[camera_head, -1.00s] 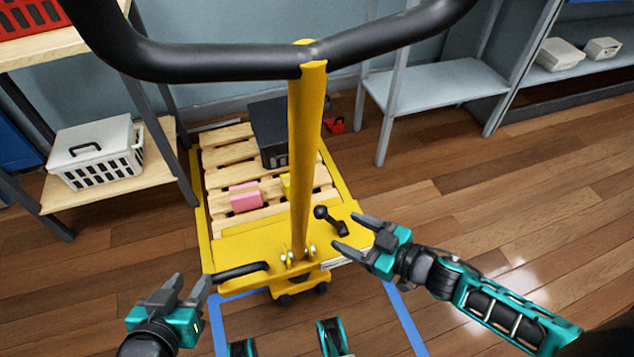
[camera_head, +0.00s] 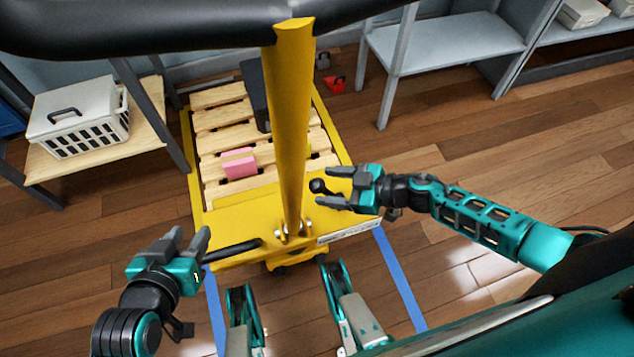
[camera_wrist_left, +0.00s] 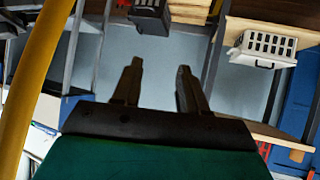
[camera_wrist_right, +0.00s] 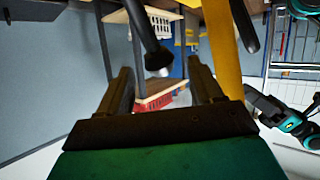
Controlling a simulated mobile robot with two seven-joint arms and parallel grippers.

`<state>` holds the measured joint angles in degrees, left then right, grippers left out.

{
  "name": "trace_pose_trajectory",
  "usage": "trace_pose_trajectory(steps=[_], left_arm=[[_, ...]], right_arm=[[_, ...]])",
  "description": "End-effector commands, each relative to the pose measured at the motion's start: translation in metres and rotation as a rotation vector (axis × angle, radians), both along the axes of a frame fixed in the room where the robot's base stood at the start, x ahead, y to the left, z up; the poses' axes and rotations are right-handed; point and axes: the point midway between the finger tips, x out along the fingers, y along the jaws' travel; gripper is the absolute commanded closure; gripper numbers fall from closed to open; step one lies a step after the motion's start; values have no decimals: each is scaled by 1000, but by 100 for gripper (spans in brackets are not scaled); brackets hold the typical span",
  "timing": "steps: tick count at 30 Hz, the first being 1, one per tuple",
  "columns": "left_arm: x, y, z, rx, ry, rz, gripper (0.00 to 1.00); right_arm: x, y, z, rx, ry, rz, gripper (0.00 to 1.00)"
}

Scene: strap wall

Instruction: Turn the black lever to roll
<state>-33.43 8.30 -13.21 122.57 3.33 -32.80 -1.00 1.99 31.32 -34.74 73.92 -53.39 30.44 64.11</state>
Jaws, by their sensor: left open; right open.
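The black lever (camera_head: 319,187) with a round knob sits on the yellow deck (camera_head: 240,225) of the cart, just right of the yellow post (camera_head: 288,120). My right gripper (camera_head: 324,187) is open, with its fingertips at the lever, partly hiding it. In the right wrist view the dark rod and knob of the lever (camera_wrist_right: 152,45) show between and beyond the fingers. I cannot tell whether they touch. My left gripper (camera_head: 192,243) is open and empty, beside the black bar (camera_head: 232,250) at the deck's left front edge.
A wooden pallet (camera_head: 215,120) on the cart carries a pink block (camera_head: 239,163) and a dark box (camera_head: 256,95). A black handlebar (camera_head: 130,30) crosses above. Shelves stand left and right. Blue tape (camera_head: 400,280) marks the floor. A red item (camera_head: 335,84) lies behind the cart.

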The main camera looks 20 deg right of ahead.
Motion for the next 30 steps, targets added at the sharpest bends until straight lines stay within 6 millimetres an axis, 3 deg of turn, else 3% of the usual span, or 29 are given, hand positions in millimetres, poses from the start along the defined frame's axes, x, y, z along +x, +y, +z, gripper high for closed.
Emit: trace_pose_trajectory(steps=[7,19,30], left_arm=[[3,-7,-3,-12,-8,-10,57],[7,-7,0,-15,-16,-9,57],[7,-6,-1,-14,-17,-6,57]], right_arm=[[18,25,-14,1,0,0,34],[21,30,-16,-1,0,0,35],[21,30,-16,0,0,0,71]])
